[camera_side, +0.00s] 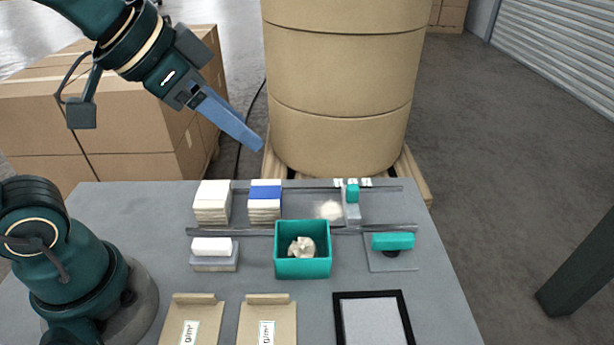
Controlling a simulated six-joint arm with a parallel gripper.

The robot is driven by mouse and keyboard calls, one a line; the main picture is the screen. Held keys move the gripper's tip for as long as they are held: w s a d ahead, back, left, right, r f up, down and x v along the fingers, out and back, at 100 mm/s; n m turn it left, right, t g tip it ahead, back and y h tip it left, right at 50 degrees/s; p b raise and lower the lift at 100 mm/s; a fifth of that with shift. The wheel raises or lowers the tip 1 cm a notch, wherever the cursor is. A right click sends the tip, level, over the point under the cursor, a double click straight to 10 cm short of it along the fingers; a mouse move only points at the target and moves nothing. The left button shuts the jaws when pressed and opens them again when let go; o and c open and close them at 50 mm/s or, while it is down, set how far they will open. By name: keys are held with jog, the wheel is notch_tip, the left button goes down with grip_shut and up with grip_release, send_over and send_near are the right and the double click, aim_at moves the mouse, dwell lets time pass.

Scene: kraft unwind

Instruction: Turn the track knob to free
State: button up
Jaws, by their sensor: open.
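A teal bar-shaped knob (393,241) sits on a dark round base over a thin grey plate (404,265) at the right of the table, just in front of the front rail. It lies roughly left to right in the picture. Its markings are too small to read. A grey slider with a teal top (352,193) stands between the two rails behind it. My gripper (261,147) is high at the upper left, well away from the knob, pointing down and right. It is open and empty; its fingers overlap from this side.
Two metal rails (205,232) cross the table. White stacks (212,203), one blue-banded (265,193), stand left. A teal box (302,268) holds a crumpled piece. A white-topped block (212,248), kraft envelopes (181,310) and a black-framed panel (338,320) lie nearer. A large kraft roll (340,80) stands behind.

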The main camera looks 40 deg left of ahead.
jog(key=w+d+m+h, duration=0.1)
jog(key=w+d+m, duration=0.25)
jog(key=w, duration=0.35)
jog(key=m+g+h, duration=0.1)
jog(key=m+g, duration=0.1)
jog(key=g, duration=0.2)
send_over(392, 236)
jog(key=s+a, duration=0.2)
jog(key=f, duration=1.4)
jog(key=shift+w+d+f, duration=0.25)
jog(key=shift+f, duration=0.05)
jog(key=shift+x, duration=2.45)
grip_shut()
